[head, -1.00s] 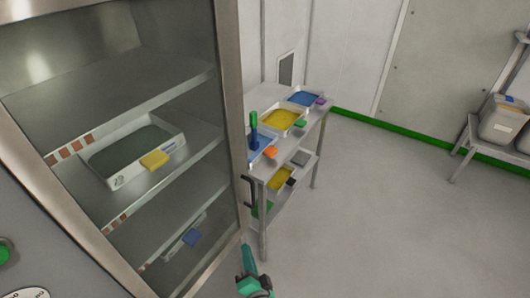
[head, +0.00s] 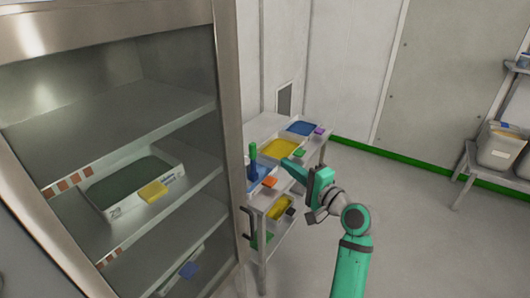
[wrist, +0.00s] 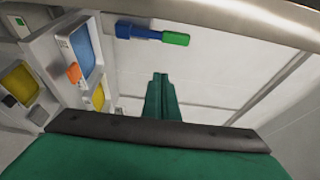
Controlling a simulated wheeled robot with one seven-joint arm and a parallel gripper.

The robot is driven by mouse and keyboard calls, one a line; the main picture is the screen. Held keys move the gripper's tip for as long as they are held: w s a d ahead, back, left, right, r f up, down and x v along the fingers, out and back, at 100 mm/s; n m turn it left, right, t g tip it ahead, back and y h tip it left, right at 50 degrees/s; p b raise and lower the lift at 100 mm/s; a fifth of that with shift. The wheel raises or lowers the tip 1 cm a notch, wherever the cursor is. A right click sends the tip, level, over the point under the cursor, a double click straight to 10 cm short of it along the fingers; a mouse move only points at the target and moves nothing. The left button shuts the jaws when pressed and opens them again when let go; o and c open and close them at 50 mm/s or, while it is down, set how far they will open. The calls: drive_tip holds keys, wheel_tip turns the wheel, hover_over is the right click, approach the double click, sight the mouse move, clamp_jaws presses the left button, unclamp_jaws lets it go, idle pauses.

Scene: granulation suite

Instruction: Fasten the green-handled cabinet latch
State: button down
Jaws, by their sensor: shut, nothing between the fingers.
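The latch has a green handle (head: 252,151) on a blue body (head: 252,172). It stands upright beside the right edge of the glass-fronted cabinet (head: 228,120), with the handle end up. In the wrist view the green handle (wrist: 175,38) and blue body (wrist: 137,30) lie sideways near the top. My gripper (head: 290,166) is to the right of the latch and apart from it. In the wrist view its teal fingers (wrist: 160,80) are together and empty, pointing up the picture below the green handle. How the latch meets the cabinet is not clear.
A shelf cart (head: 262,205) with blue and yellow trays stands right behind the latch. A black door handle (head: 249,225) is on the cabinet's edge below. A bin (head: 497,148) sits on a rack at far right. The floor between is clear.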

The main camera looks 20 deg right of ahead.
sight(253, 163)
drive_tip(key=shift+s+d+r+y, duration=0.15)
drive_tip(key=shift+d+r, duration=0.05)
drive_tip(key=shift+r, duration=0.35)
drive_tip(key=shift+s+d+r+y, duration=0.1)
drive_tip(key=shift+d+r+y, duration=0.1)
drive_tip(key=shift+r, duration=0.35)
drive_tip(key=w+a, duration=0.6)
drive_tip(key=w, duration=0.1)
drive_tip(key=shift+a, duration=0.2)
drive_tip(key=shift+n, duration=0.3)
